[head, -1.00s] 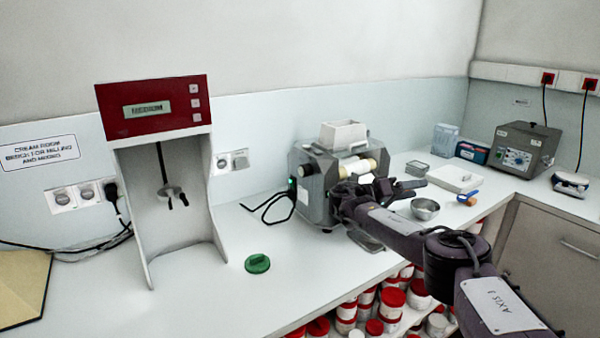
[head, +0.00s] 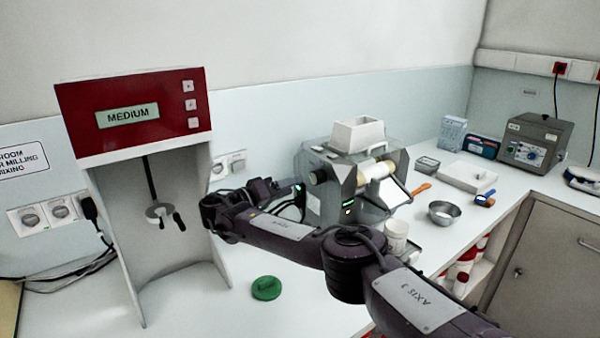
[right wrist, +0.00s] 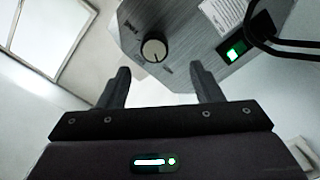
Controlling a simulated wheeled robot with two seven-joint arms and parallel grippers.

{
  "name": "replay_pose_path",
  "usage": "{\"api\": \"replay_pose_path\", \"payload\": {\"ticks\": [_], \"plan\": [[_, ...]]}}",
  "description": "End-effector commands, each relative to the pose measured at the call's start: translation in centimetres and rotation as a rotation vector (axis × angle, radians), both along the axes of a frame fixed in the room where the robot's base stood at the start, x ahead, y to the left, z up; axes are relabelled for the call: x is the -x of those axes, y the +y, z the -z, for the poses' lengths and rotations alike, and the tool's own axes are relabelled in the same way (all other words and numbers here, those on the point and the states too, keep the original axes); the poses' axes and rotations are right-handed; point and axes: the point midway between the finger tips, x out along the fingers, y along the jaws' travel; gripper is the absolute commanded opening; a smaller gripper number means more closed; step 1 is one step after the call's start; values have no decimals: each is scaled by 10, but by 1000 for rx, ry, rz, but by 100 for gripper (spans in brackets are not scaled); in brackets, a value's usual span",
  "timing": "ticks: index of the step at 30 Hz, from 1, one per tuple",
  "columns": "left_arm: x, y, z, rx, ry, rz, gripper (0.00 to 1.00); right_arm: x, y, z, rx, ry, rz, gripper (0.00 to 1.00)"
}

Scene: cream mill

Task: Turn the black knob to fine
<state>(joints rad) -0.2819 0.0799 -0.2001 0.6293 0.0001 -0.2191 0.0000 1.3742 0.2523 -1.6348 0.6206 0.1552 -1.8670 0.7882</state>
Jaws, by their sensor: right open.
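The black knob (head: 317,177) sits on the left end face of the grey roller mill (head: 340,150) in the head view. In the right wrist view the knob (right wrist: 154,50) shows a pale round face with a dark line toward the bottom of the picture. Small lettering beside it is too small to read surely. My right gripper (right wrist: 161,80) is open and empty, its two fingers pointing at the end face, with the knob just beyond and between them, apart from both. In the head view the right gripper (head: 298,188) is left of the mill. My left gripper is not in view.
A green lid (head: 266,288) lies on the bench in front. Black cable loops beside a green-lit switch (right wrist: 236,50) on the mill. A white jar (head: 397,235) and a metal bowl (head: 444,213) stand right.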

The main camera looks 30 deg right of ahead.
Motion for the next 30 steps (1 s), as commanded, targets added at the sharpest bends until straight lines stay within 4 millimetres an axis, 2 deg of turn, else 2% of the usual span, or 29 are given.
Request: {"api": "replay_pose_path", "payload": {"ticks": [4, 10, 14, 19, 24, 28, 30], "plan": [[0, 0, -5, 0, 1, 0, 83, -1, -9, -1, -1, 1, 1, 59], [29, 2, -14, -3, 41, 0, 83, -3, -41, -3, 0, 1, 2, 59], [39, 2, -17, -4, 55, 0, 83, -4, -60, -1, 0, 2, 1, 59], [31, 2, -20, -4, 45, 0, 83, -6, -74, 0, -1, 0, 0, 59], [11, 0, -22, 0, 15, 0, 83, -6, -77, 0, -2, 0, -1, 59], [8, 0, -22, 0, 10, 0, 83, -6, -77, 0, -2, 0, -1, 59], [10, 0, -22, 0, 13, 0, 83, -6, -77, 0, -2, 0, -1, 50]]}}
